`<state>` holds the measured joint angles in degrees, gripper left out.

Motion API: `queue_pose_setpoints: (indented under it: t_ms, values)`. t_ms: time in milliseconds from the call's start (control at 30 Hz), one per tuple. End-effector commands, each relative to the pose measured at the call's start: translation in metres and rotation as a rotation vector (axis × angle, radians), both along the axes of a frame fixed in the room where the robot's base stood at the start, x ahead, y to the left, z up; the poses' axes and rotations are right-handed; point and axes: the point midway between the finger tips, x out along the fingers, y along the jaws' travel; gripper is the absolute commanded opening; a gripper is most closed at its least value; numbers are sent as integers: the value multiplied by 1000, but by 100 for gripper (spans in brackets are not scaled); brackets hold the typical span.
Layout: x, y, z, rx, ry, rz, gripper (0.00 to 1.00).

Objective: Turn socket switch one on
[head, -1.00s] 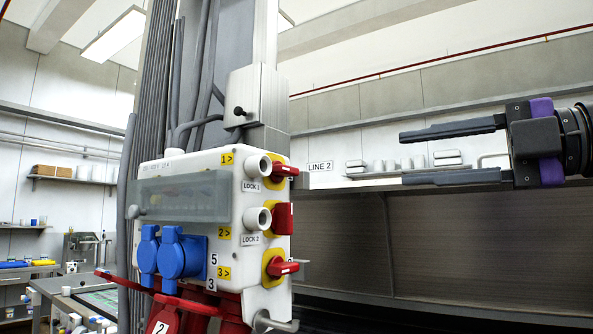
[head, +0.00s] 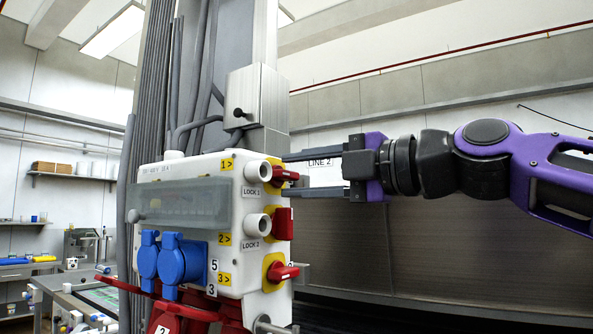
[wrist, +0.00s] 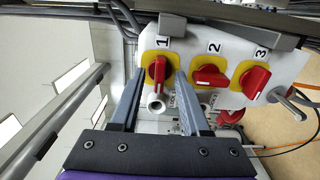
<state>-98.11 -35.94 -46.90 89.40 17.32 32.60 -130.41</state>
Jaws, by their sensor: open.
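Socket switch one (head: 284,176) is a red rotary handle on a yellow plate, at the top of the white socket box's right side. In the wrist view it (wrist: 159,70) lies beside the number 1, its handle pointing along the fingers. My gripper (head: 287,175) is open and level with the switch, one finger above it and one below in the head view. In the wrist view my gripper (wrist: 161,74) has a fingertip on each side of the handle. I cannot tell whether either finger touches it.
Red switches two (head: 283,223) and three (head: 281,271) sit below on the same box side. Grey lock cylinders (head: 258,171) stand beside switches one and two. Blue sockets (head: 182,262) face the front. A grey column (head: 262,135) rises behind the box.

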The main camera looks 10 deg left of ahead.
Motion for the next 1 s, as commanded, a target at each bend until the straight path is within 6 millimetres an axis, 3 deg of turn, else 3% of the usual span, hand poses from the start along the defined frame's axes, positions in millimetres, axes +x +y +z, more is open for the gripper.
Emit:
queue_pose_setpoints:
  t_ms: [367, 633, 1000]
  values:
    - [3, 6, 0, 1, 0, -2, 46]
    - [3, 6, 0, 1, 0, -1, 0]
    - [3, 6, 0, 2, 6, -1, 0]
